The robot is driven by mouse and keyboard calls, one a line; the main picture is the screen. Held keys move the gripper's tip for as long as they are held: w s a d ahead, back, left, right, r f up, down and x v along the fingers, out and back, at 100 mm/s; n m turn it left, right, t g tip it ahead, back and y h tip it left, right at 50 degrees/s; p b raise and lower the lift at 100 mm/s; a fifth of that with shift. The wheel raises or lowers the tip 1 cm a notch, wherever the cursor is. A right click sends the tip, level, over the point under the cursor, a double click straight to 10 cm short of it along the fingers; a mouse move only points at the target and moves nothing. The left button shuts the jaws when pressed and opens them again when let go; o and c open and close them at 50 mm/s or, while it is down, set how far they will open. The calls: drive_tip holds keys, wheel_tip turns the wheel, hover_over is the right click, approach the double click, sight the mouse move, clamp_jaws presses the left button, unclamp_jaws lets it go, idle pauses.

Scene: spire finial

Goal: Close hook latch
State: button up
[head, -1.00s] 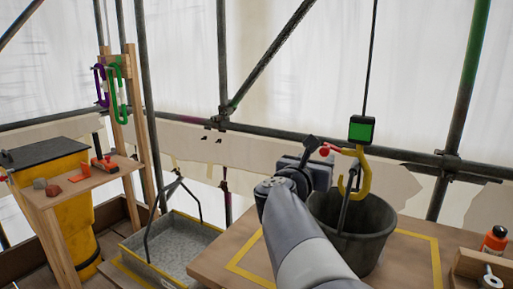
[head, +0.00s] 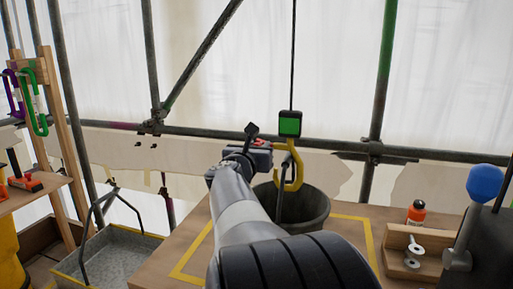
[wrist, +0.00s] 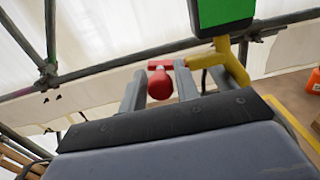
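The yellow hook (head: 296,168) hangs under a green-faced block (head: 290,124) on a dark cable. Its upper part (wrist: 230,62) shows in the wrist view. The red latch bar with a round red knob (wrist: 160,86) sticks out left of the hook. In the head view, red (head: 280,147) shows between my gripper and the hook. My gripper (wrist: 160,88) is just left of the hook, its grey fingers apart on either side of the knob. I cannot tell whether they touch it. The hook's lower curve is outside the wrist view.
A dark bucket (head: 318,207) stands below the hook on a wooden deck with yellow tape, its handle rising to the hook. An orange bottle (head: 416,213) and a blue-knobbed lever (head: 485,184) are at right. A grey tray (head: 120,262) is at left. Scaffold tubes cross behind.

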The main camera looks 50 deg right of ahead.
clamp_jaws()
drive_tip(key=shift+f+n, duration=0.1)
drive_tip(key=shift+n, duration=0.2)
drive_tip(key=n, duration=0.1)
drive_tip(key=f+n, duration=0.1)
drive_tip(key=n, duration=0.2)
drive_tip(key=shift+f, duration=0.3)
drive_tip(key=s+f+n+p, duration=0.1)
drive_tip(key=n, duration=0.4)
drive_tip(key=s+d+f+n+p, duration=0.1)
drive_tip(key=n, duration=0.4)
drive_tip(key=s+f+n+p, duration=0.1)
drive_tip(key=n, duration=0.5)
drive_tip(key=shift+s+d+f, duration=0.15)
drive_tip(key=shift+d+f, duration=0.05)
drive_tip(key=shift+d, duration=0.15)
